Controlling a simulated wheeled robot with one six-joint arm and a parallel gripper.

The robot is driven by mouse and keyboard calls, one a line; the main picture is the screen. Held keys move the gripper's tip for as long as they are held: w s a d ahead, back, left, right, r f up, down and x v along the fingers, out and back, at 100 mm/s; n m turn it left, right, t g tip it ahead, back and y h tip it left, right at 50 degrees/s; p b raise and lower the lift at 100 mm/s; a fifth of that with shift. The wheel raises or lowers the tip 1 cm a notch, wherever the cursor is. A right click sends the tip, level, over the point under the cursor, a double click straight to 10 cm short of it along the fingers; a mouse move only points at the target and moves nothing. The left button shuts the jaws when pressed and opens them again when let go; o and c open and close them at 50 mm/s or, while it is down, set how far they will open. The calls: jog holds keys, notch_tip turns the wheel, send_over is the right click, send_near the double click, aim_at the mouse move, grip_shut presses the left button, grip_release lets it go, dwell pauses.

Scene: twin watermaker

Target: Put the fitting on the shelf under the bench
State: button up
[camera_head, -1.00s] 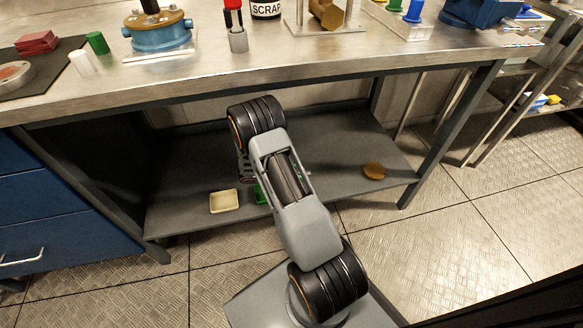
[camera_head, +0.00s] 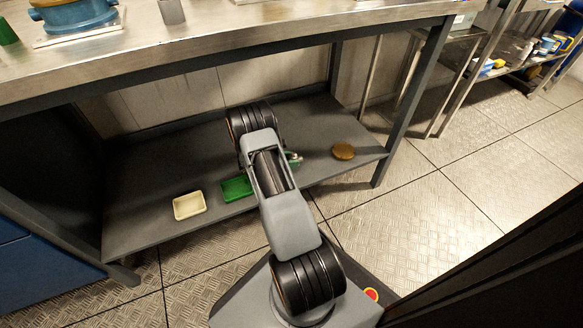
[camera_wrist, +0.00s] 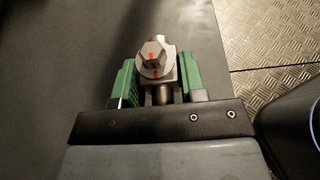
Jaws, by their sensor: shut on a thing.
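The fitting (camera_wrist: 155,62) is a metal piece with a hexagonal head and red marks. In the wrist view it sits between the green fingers of my gripper (camera_wrist: 156,85), which are shut on it. The shelf (camera_head: 150,170) is the dark grey board under the bench (camera_head: 200,65). In the head view my arm reaches over the shelf. A small light part with some green (camera_head: 294,159) shows just right of my arm, perhaps the gripper and fitting; the rest is hidden. In the wrist view a dark grey surface lies below the fitting; I cannot tell whether they touch.
On the shelf are a cream tray (camera_head: 189,205), a green tray (camera_head: 237,188) partly beside my arm, and a round brown disc (camera_head: 343,151) at the right. The bench leg (camera_head: 410,105) stands at the right. Left and back parts of the shelf are clear.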

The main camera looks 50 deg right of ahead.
jog(key=shift+d+f+b, duration=0.15)
jog(key=shift+f+b, duration=0.2)
jog(key=shift+f, duration=0.55)
jog(key=shift+d+f+b, duration=0.1)
jog(key=shift+f+b, duration=0.25)
jog(key=shift+f, duration=0.5)
jog(key=shift+f, duration=0.15)
jog(key=o, duration=1.1)
